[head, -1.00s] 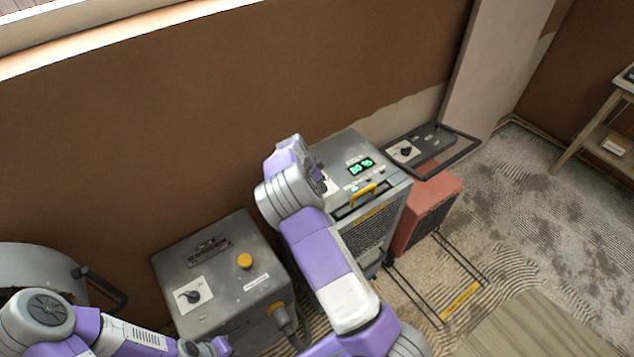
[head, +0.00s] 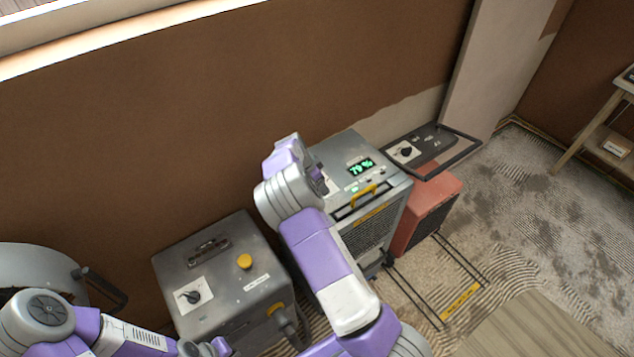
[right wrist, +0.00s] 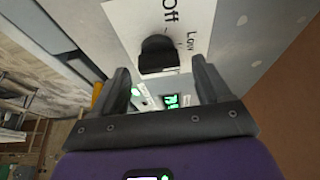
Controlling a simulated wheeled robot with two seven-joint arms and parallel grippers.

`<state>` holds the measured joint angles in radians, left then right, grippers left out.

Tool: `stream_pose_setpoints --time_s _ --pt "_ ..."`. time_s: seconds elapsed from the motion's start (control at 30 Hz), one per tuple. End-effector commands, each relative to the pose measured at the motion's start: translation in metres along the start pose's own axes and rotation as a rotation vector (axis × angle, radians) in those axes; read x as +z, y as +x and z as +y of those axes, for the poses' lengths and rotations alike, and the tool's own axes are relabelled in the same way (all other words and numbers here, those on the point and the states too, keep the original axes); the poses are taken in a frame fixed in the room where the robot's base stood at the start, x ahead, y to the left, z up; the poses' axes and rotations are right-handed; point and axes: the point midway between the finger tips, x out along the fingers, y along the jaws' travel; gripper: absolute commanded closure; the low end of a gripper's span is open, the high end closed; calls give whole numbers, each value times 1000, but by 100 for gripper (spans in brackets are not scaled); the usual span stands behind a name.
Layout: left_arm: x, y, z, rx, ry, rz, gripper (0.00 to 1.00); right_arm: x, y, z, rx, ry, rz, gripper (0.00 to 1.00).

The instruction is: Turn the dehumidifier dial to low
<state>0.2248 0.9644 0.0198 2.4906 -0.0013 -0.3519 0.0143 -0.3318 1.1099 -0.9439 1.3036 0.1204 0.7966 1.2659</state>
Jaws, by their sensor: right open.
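The dehumidifier (head: 385,205) is a grey box with a lit green display (head: 361,167) and a yellow handle on top. Its dial (right wrist: 159,54) shows in the right wrist view as a black knob on a white plate marked "Off" and "Low"; I cannot tell which mark it points to. In the head view my right arm hides the dial. My right gripper (right wrist: 165,82) is open, its fingers on either side of and just short of the knob, with nothing held. It shows small in the head view (head: 321,180). Only part of my left arm shows, and its fingers are not visible.
A grey control box (head: 225,280) with its own black knob and a yellow button stands left of the dehumidifier. A red unit (head: 428,208) stands close on the right, below a dark panel (head: 425,148) with a knob and black frame. The brown wall is close behind.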

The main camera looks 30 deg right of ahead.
Motion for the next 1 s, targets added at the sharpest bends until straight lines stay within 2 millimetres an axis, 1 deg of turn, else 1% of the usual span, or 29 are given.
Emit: stream_pose_setpoints --time_s 0.03,0.2,0.3,0.4,0.53,1.0 --pt "0 0 0 0 0 0 100 0 -9 -1 -4 0 0 23" --pt "0 -1 0 0 0 0 100 0 -39 -1 -5 -1 1 23" --pt "0 -1 0 0 0 0 100 0 -53 -1 -5 0 0 23" --pt "0 -1 0 0 0 0 100 0 -63 0 -3 1 0 23" --pt "0 -1 0 0 0 0 100 0 -68 0 -2 1 0 23" --pt "0 -2 1 0 0 0 100 0 -68 0 -1 0 0 23"
